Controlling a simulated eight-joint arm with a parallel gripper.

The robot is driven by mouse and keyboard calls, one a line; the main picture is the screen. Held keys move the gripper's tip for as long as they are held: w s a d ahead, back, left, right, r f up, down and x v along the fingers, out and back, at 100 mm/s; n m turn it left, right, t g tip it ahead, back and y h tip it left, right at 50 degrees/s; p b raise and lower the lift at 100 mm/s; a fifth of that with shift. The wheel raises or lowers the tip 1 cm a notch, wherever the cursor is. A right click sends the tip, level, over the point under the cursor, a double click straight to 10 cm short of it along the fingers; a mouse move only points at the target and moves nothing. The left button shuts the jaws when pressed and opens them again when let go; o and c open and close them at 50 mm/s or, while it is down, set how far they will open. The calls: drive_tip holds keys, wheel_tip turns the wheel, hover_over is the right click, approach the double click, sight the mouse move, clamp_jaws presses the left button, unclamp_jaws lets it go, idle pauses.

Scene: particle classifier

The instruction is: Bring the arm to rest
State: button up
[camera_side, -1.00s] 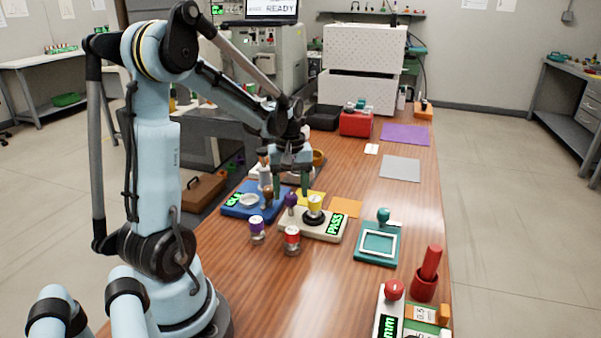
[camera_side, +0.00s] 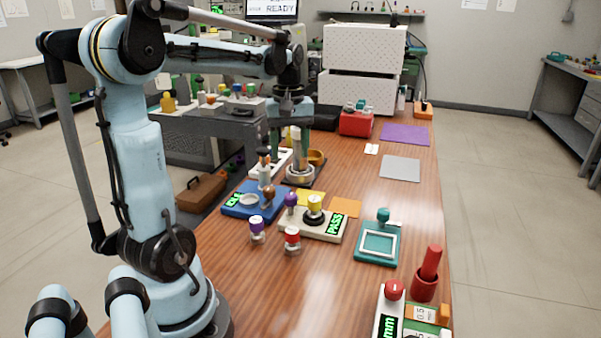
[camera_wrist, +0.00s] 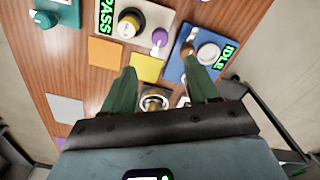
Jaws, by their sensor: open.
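My gripper (camera_side: 290,143) hangs above the far left part of the table in the side view, fingers pointing down. Its green fingers are apart in the wrist view (camera_wrist: 160,78), with nothing between them. Below it stands a round metal-ringed cup (camera_side: 300,174) on a dark base. The cream device (camera_side: 314,231) with a green PASS display carries a yellow-topped vial (camera_side: 315,202); my gripper is clear of it. The blue device (camera_side: 240,211), whose display reads IDLE in the wrist view, is to its left.
A purple-capped vial (camera_side: 257,228) and a red-capped vial (camera_side: 292,238) stand in front of the devices. A teal frame stand (camera_side: 365,255), red box (camera_side: 356,123) and red post (camera_side: 430,262) are on the right. A grey side bench (camera_side: 240,125) lies behind. The table's front middle is bare.

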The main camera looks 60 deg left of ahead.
drive_tip(key=d+f+m+t, duration=0.2)
drive_tip(key=d+m+t, duration=0.1)
drive_tip(key=d+m, duration=0.4)
drive_tip(key=d+f+m+t, duration=0.2)
drive_tip(key=d+m+t, duration=0.2)
drive_tip(key=d, duration=1)
drive_tip(key=m, duration=0.3)
drive_tip(key=shift+s+d+m, duration=0.25)
drive_tip(key=shift+d+m, duration=0.05)
